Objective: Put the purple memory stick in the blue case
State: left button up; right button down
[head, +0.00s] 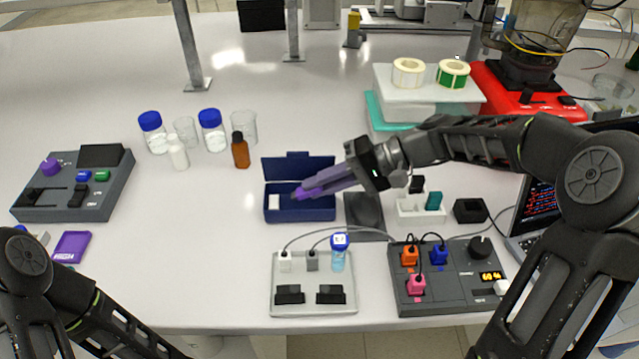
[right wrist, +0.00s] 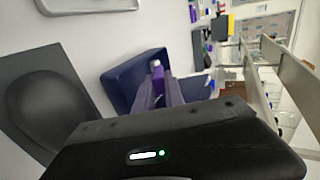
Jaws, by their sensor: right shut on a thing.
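The blue case (head: 318,215) stands open on the table, its lid raised at the back, with a small white item inside at its left. My right gripper (head: 303,191) reaches in from the right, its purple-tinted fingers over the case opening. In the right wrist view, my right gripper (right wrist: 162,85) is shut on the purple memory stick (right wrist: 157,74), whose pale end points toward the blue case (right wrist: 122,85). I cannot tell whether the stick touches the case floor. The fingers mostly hide the stick in the head view. My left gripper is out of view.
A white panel (head: 312,307) with plugs and a dark control box (head: 445,296) stand in front. A brown bottle (head: 240,152) and several jars stand behind left. A dark pad (head: 365,212) lies right of the case. A grey device (head: 75,205) stands at left.

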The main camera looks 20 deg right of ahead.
jog(key=c, duration=1.3)
grip_release()
jog(key=shift+c, duration=0.2)
jog(key=shift+o, duration=0.2)
jog(key=o, duration=0.4)
jog(key=shift+c, duration=0.2)
jog(key=shift+s, duration=0.1)
jog(key=shift+s+a+r+p, duration=0.2)
jog(key=shift+s+r+p, duration=0.1)
jog(key=shift+s+r, duration=0.45)
jog(key=shift+s+a+r+p, duration=0.2)
jog(key=shift+s+r+p, duration=0.05)
jog(key=shift+s+r, duration=0.45)
jog(key=shift+r, duration=0.1)
